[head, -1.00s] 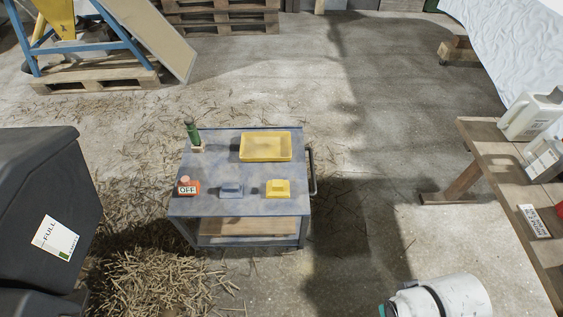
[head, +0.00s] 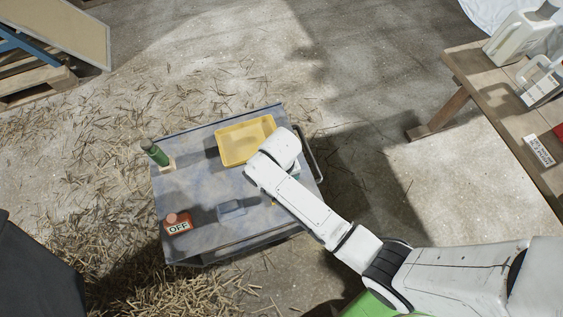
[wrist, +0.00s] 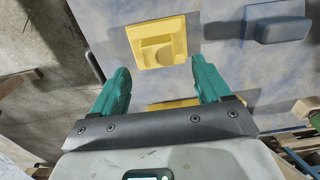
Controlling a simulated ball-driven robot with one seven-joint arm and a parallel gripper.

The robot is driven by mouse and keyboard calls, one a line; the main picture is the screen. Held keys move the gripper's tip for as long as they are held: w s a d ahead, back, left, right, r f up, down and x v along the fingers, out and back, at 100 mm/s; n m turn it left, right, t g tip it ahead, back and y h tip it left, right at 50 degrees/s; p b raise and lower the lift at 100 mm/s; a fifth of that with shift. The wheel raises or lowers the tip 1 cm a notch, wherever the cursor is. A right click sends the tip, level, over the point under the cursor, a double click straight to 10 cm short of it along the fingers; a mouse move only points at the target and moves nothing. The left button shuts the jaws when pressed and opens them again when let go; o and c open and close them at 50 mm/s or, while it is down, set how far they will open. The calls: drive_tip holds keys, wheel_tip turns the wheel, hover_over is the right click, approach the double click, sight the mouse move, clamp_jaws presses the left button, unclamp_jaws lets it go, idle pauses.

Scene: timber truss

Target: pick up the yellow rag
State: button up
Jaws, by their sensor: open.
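The yellow rag (wrist: 157,42) lies folded on the blue-grey cart top (head: 190,193). In the wrist view it sits at the upper middle, just beyond the gap between my fingertips. My gripper (wrist: 160,69) is open and empty, with its two teal fingers apart and pointing towards the rag. I cannot tell how high it is above the cart.
A blue rag (head: 232,208) lies beside the yellow one, and it also shows in the wrist view (wrist: 275,28). A wooden table (head: 480,90) is at right.

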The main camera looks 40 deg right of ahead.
drive_tip(key=shift+s+d+f+b, duration=0.1)
drive_tip(key=shift+f+b, duration=0.35)
drive_tip(key=shift+f, duration=2.5)
drive_tip(key=shift+c, duration=0.2)
drive_tip(key=c, duration=1)
drive_tip(key=shift+r, duration=0.1)
